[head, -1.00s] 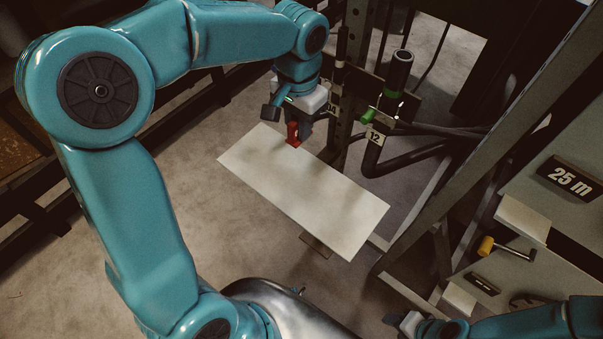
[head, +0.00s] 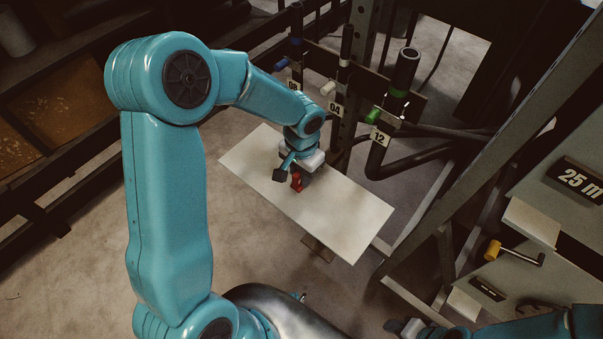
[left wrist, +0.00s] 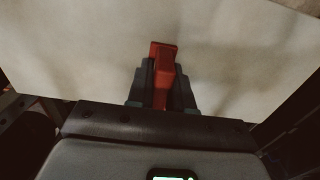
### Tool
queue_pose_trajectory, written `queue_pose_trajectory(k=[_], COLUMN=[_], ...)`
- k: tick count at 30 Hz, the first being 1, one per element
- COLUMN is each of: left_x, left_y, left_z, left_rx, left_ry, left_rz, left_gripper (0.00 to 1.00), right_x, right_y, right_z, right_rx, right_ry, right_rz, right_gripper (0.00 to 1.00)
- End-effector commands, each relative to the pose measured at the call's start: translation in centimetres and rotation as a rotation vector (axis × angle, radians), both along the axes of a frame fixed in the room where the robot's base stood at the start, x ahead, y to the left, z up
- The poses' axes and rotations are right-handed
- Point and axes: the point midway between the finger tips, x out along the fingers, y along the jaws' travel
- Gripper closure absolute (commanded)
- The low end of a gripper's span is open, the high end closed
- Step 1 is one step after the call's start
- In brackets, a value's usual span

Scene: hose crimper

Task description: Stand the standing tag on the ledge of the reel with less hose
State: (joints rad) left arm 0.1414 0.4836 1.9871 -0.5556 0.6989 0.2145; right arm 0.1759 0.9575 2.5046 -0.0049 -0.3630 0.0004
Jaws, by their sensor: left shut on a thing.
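The red standing tag (head: 297,184) is between the fingers of my left gripper (head: 296,174), over the white board (head: 345,215). My left gripper is shut on it. In the left wrist view the red tag (left wrist: 162,72) sticks out between the dark fingers (left wrist: 162,88), with the pale board behind it. I cannot tell whether the tag touches the board. My right gripper (head: 402,327) shows only in part at the lower right edge, and its jaws are unclear. I cannot make out either hose reel or its ledge in these views.
Behind the board stands a dark rack with number plates 08, 04 (head: 335,108) and 12 (head: 380,138), and thick black hoses (head: 425,155). At right are a slanted post (head: 480,150), a "25 m" sign (head: 580,180) and a yellow-ended handle (head: 493,250). The board's right half is bare.

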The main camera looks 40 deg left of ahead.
Motion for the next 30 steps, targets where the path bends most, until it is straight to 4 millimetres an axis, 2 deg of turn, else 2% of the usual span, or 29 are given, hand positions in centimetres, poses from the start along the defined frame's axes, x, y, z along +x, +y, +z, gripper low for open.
queue_pose_trajectory(k=[8, 9, 11, 20, 23, 26, 30], left_x=[0.0, 0.0, 0.0, 0.0, 0.0, 0.1, 0.1], left_y=[0.0, 0.0, 0.0, 0.0, 0.0, 0.0, 0.0], left_z=[-0.4, -0.3, -0.2, -0.2, 0.5, 1.9, 5.2], left_rx=[0.0, 0.0, 0.0, 0.0, 0.0, 0.002, 0.001], left_ry=[0.0, 0.0, 0.0, 0.001, 0.0, -0.005, -0.007], left_rz=[0.0, 0.0, 0.0, 0.0, 0.0, 0.002, 0.002], left_gripper=[1.0, 0.7, 0.54, 0.54, 0.54, 0.54, 0.54], right_x=[0.0, 0.0, 0.0, 0.0, 0.0, 0.0, 0.0], right_y=[0.0, 0.0, 0.0, 0.0, 0.0, 0.0, 0.0], right_z=[-0.5, -0.3, -0.3, -0.3, 0.4, 0.3, 0.6], right_rx=[0.0, 0.0, 0.0, 0.0, 0.0, 0.0, 0.0], right_ry=[0.0, 0.0, 0.0, 0.0, 0.0, 0.0, 0.0], right_rz=[0.0, 0.0, 0.0, 0.0, 0.0, 0.0, 0.0], right_gripper=[0.51, 0.51, 0.51, 0.51, 0.51, 0.51, 0.51])
